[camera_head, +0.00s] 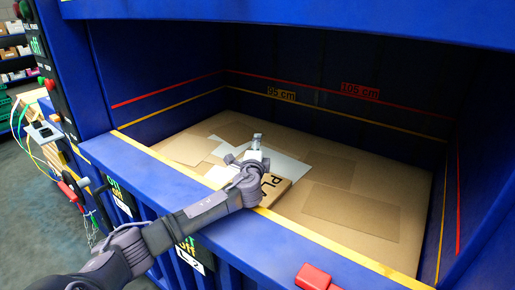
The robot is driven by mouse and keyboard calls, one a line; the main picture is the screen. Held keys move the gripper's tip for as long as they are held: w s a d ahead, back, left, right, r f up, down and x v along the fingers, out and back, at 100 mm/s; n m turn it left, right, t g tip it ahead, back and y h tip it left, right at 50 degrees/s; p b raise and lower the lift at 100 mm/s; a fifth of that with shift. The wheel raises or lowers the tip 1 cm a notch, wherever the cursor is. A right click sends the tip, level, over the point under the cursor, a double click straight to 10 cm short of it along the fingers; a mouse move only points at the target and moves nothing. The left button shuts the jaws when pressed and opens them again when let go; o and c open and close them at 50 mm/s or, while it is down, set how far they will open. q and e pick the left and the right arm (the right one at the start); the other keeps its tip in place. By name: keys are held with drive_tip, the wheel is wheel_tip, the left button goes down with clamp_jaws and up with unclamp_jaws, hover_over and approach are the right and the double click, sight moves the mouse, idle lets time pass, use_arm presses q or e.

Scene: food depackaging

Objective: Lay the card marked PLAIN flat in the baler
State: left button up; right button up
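The brown card (281,186) with dark letters, of which "PL" shows, is inside the baler (300,120) near its front edge. My wrist and gripper cover its left part, so the rest of the word is hidden. It looks low over the cardboard layer; I cannot tell whether it lies fully flat. My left gripper (256,139) reaches over the front sill into the baler, its fingertips beyond the card's far edge. The fingers are too small to tell whether they are open or shut. My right gripper is not in view.
Flat brown sheets (350,214) and white sheets (289,166) cover the baler floor. The blue front sill (150,172) has a yellow edge. A red block (315,277) sits at the front. Height lines at 95 and 105 cm mark the walls. A control panel and cables stand left.

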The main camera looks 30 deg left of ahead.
use_arm(q)
drive_tip(key=v, duration=1.2)
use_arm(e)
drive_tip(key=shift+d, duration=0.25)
use_arm(q)
drive_tip(key=shift+r, duration=0.1)
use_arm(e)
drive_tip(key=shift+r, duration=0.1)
